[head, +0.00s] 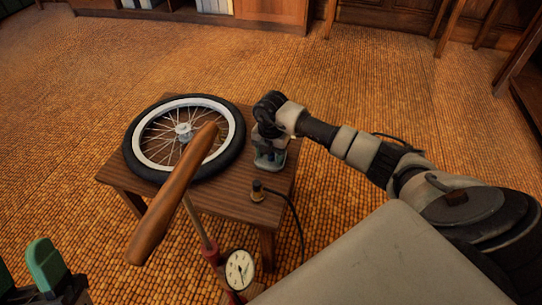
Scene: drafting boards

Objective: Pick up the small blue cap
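I cannot make out the small blue cap in the head view; it may be hidden by my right gripper. My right gripper (269,160) points down at the right side of the small wooden table (225,203), just right of the wheel. Its fingers are small and dark here, so I cannot tell whether they are open or shut, or whether anything is between them. My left gripper (25,279) shows only partly at the lower left corner, away from the table, with its green fingers apart and nothing seen between them.
A spoked wheel with a black tyre (233,157) lies on the table. A pump with a wooden handle (172,198) and a dial gauge (240,269) stands in front. Its black hose (297,220) ends in a brass fitting (257,191) on the table. Open floor lies left.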

